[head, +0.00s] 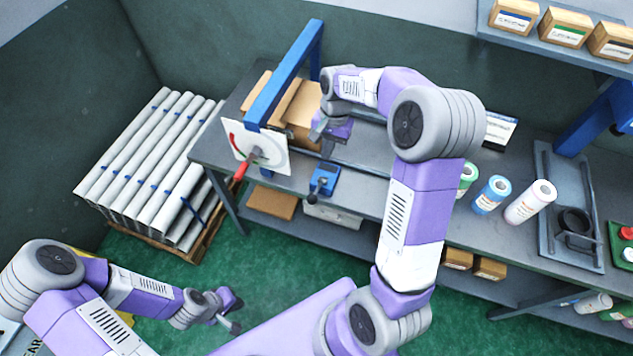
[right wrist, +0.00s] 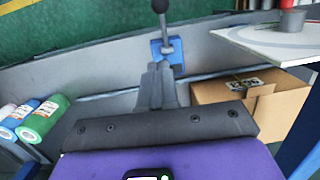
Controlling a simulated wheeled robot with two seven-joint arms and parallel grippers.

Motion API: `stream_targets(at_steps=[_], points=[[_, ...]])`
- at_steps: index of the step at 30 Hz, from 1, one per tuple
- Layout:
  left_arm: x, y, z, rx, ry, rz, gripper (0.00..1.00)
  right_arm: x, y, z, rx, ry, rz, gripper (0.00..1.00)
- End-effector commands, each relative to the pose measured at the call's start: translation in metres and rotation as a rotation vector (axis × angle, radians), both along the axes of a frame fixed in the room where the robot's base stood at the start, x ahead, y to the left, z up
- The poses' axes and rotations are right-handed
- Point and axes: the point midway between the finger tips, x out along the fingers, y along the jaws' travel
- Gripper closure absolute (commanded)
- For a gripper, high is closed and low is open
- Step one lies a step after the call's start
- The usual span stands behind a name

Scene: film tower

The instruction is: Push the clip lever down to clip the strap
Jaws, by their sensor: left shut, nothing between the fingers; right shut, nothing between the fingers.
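The clip is a small blue block (head: 325,177) on the bench's front part. Its dark clip lever (head: 314,194) has a round knob and points toward the front edge. The right wrist view shows the blue block (right wrist: 176,54) and the lever's knob (right wrist: 159,6) beyond my fingers. My right gripper (head: 326,148) is shut and empty, above the bench behind the clip; its fingertips also show in the right wrist view (right wrist: 160,68). Contact with the clip cannot be told. I cannot make out the strap clearly. My left gripper (head: 237,318) is shut and empty, low over the green floor.
A cardboard box (head: 299,108) sits under a blue arch (head: 290,70). A white dial panel (head: 272,155) with a red handle (head: 244,166) stands left of the clip. Several rolls (head: 490,194) stand right on the bench (head: 360,200). Long white tubes (head: 150,150) lie stacked at left.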

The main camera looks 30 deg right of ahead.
Motion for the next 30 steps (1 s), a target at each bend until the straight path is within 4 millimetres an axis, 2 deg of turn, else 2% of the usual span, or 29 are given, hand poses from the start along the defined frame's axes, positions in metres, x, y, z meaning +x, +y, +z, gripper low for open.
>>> stream_targets(at_steps=[5, 16, 21, 30], points=[[0.000, 0.000, -0.001, 0.000, 0.000, 0.000, 1.00, -0.002, 0.003, -0.024, 0.001, 0.006, 0.000, 1.00], [0.000, 0.000, -0.002, 0.000, 0.000, 0.000, 1.00, -0.006, 0.014, -0.101, 0.002, 0.007, 0.002, 1.00], [0.000, 0.000, 0.001, 0.000, 0.000, 0.000, 1.00, -0.016, 0.034, -0.111, 0.002, 0.002, 0.002, 1.00], [0.000, 0.000, 0.002, 0.000, 0.000, 0.000, 1.00, -0.021, 0.043, -0.118, 0.001, 0.001, 0.000, 1.00]])
